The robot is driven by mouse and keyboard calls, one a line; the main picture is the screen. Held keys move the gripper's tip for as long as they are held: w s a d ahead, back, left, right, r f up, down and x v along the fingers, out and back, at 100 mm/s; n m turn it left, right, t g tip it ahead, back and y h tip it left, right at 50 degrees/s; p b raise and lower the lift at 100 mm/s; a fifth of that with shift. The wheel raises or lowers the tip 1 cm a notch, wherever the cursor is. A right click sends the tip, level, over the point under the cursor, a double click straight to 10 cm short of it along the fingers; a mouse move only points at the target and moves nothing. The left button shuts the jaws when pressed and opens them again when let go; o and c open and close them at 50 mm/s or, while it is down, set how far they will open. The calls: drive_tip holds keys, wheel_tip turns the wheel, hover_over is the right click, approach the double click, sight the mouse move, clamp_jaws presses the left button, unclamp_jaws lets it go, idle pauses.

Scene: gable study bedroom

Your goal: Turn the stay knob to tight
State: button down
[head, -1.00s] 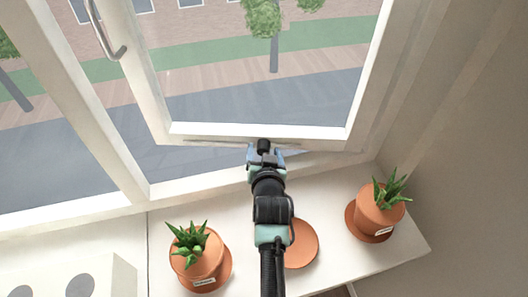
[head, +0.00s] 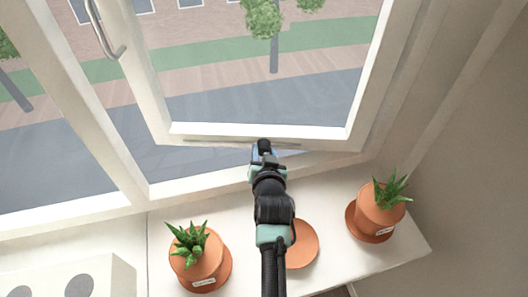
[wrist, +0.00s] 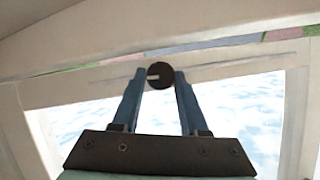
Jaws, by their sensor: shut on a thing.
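The stay knob (wrist: 161,75) is a round black knob with a pale mark that points left in the wrist view. It sits at the lower rail of the open window sash (head: 255,131). In the head view the knob (head: 264,144) shows just past the tip of my gripper. My gripper (wrist: 160,82) has its two blue fingers on either side of the knob and is shut on it. The stay bar (head: 205,142) shows as a thin strip under the sash. Any tight marking is not visible.
A potted plant (head: 197,262) stands on the sill left of my arm, and another potted plant (head: 381,210) stands to the right. An empty terracotta saucer (head: 304,244) lies beside my arm. A window handle (head: 108,32) is at upper left.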

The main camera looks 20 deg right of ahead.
drive_tip(key=m+b, duration=0.1)
drive_tip(key=b, duration=0.1)
drive_tip(key=m+t+y+b, duration=0.1)
drive_tip(key=shift+d+f+y+b, duration=0.15)
drive_tip(key=shift+f+y+b, duration=0.15)
drive_tip(key=shift+b, duration=0.05)
drive_tip(key=shift+m+y+b, duration=0.4)
drive_tip(key=shift+m+b, duration=0.5)
drive_tip(key=shift+r, duration=0.15)
drive_tip(key=shift+c, duration=2.2)
unclamp_jaws()
drive_tip(key=shift+r, duration=0.1)
